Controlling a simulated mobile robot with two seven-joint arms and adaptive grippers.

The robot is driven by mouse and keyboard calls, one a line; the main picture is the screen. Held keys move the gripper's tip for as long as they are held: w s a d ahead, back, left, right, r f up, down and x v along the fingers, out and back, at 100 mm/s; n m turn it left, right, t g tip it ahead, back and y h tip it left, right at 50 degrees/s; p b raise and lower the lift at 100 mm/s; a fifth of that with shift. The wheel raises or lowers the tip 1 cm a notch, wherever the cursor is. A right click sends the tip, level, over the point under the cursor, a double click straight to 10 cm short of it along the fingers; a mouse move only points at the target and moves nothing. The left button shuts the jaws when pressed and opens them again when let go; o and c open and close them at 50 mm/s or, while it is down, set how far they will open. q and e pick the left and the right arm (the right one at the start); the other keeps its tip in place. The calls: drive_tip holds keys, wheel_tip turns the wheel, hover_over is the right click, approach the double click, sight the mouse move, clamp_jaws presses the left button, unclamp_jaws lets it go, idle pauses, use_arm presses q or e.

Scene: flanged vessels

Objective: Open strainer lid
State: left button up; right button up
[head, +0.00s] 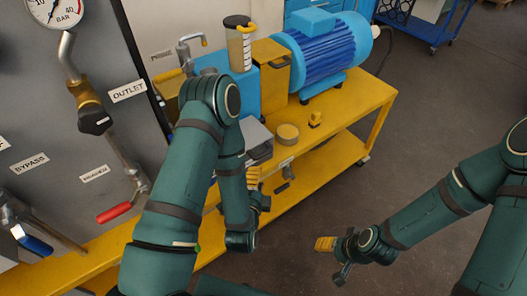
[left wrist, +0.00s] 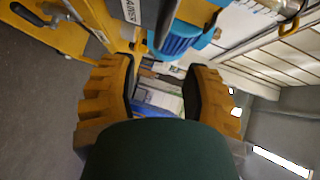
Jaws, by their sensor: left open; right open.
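A clear cylinder (head: 240,50) with a dark top and a yellow side handle stands on the blue pump block. It may be the strainer, but I cannot tell for sure. My left gripper (head: 258,190) is below and in front of it, beside the yellow bench. The left wrist view shows its two yellow fingers (left wrist: 158,95) wide apart with nothing between them. My right gripper (head: 333,256) is out over the floor to the right of the bench, empty and apart from everything. My left arm hides part of the pump block.
The yellow bench (head: 350,107) carries a blue motor (head: 320,45), a yellow round piece (head: 287,133) and a small yellow part (head: 315,119). A grey panel (head: 60,140) with valves and a gauge (head: 55,8) stands left. The floor at right is clear; a blue cart (head: 432,28) stands far back.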

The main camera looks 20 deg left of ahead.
sight(263, 153)
use_arm(q)
drive_tip(key=w, duration=0.4)
drive_tip(key=w+a+f+b, duration=0.1)
drive_tip(key=w, duration=0.7)
drive_tip(key=shift+w+a+f, duration=0.2)
drive_tip(key=shift+w+f, duration=0.05)
drive_tip(key=shift+f, duration=0.1)
clamp_jaws()
